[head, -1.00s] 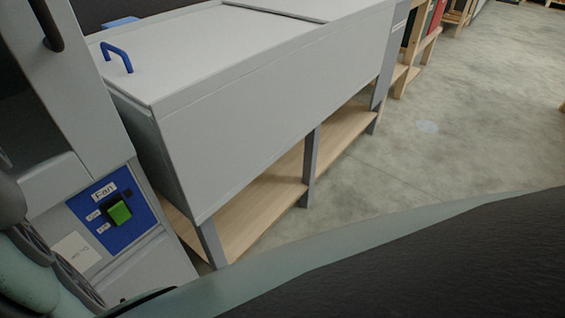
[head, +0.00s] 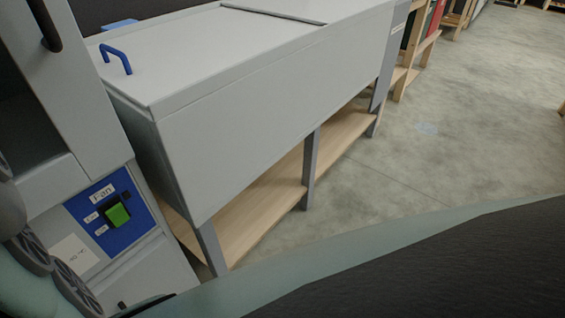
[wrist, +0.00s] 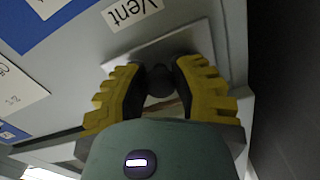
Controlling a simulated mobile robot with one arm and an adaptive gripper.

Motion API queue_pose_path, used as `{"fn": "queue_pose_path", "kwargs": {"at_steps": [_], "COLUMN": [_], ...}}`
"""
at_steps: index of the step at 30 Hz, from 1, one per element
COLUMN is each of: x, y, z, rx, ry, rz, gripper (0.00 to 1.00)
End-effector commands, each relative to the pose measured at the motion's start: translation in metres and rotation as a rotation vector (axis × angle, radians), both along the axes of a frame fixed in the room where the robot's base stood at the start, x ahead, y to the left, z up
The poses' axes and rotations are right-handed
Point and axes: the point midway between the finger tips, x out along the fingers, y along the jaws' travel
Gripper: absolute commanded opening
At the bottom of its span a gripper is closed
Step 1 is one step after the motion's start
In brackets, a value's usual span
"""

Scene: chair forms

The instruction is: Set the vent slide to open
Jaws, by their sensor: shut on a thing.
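In the wrist view, my gripper (wrist: 159,88) has its two yellow-and-black fingers closed around a dark round knob (wrist: 159,74), the handle of the vent slide. The knob sits on a light plate (wrist: 190,40) below a label reading "Vent" (wrist: 130,10), which appears turned over in this view. The fingers hide much of the slide and its track, so I cannot tell its position. In the head view, my gripper and the vent slide are out of sight.
A blue panel labelled "Fan" with a green switch (head: 117,214) is on the grey cabinet at the left of the head view. A grey chest with a blue handle (head: 118,56) stands beside it on a wooden-shelved frame (head: 275,200). The concrete floor (head: 440,150) at the right is clear.

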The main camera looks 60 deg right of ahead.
Motion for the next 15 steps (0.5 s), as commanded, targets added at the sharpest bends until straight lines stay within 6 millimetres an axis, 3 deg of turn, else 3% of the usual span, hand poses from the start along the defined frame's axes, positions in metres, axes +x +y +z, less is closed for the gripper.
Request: {"fn": "queue_pose_path", "kwargs": {"at_steps": [6,15], "x": [-0.0002,-0.0010], "y": [0.0000,-0.0029], "z": [-0.0003,-0.0003], "rx": [0.000,-0.002], "ry": [0.001,0.004], "rz": [0.000,0.001], "gripper": [0.00,0.00]}}
